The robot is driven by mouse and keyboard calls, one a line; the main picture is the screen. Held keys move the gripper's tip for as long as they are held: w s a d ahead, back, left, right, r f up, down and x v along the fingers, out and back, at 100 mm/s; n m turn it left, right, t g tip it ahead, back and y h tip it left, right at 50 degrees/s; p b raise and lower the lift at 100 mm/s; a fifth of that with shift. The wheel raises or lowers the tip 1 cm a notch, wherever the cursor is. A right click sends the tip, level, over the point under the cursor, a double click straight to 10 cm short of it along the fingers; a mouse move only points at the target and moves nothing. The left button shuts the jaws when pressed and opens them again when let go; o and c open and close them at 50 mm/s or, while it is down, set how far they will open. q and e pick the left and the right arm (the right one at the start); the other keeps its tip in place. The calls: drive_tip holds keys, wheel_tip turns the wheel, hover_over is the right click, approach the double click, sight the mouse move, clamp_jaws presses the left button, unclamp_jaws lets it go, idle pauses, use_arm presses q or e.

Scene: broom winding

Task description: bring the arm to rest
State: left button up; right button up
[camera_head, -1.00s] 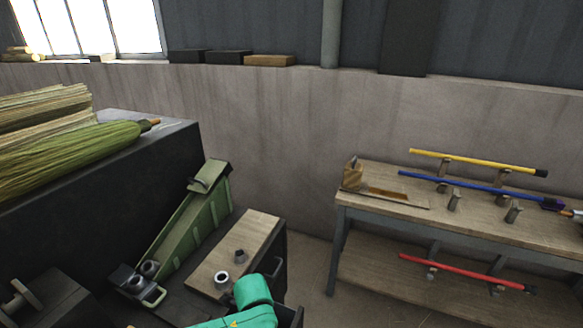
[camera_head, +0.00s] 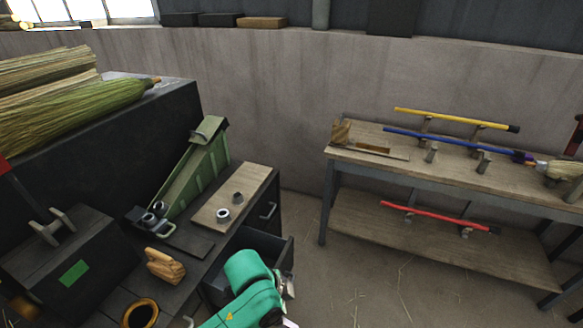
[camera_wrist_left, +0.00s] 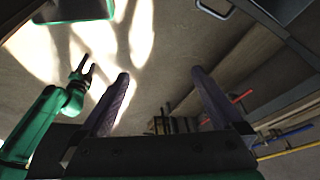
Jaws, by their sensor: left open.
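My left gripper (camera_wrist_left: 160,73) fills the middle of the left wrist view. Its two dark purple fingers are wide apart with nothing between them, over bare floor. My right gripper (camera_wrist_left: 87,66) shows at the left of that view on a green arm, its small dark fingers apart and empty. In the head view a teal arm link of mine comes up from the bottom edge, beside an open drawer; its gripper is mostly cut off there.
A dark open drawer (camera_head: 262,242) juts from the bench beside my arm. A green sloped chute (camera_head: 196,175) and a wooden board (camera_head: 233,197) are on the bench. Broom heads (camera_head: 75,100) lie at left. A rack table (camera_head: 455,172) with coloured handles stands at right, beyond clear floor.

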use_arm(q)
drive_tip(key=s+a+n+t+y, duration=0.15)
drive_tip(key=s+a+n, duration=0.25)
drive_tip(key=a+n, duration=0.6)
drive_tip(key=s+a+n+y, duration=0.2)
drive_tip(key=s+a+n, duration=0.25)
drive_tip(key=a, duration=0.85)
wheel_tip(320, 180, down, 24)
drive_tip(key=s+f, duration=0.1)
drive_tip(key=s, duration=0.2)
drive_tip(key=s+a+f+g, duration=0.2)
drive_tip(key=s+f, duration=1)
drive_tip(key=s, duration=0.3)
drive_tip(key=shift+s+a+f, duration=0.2)
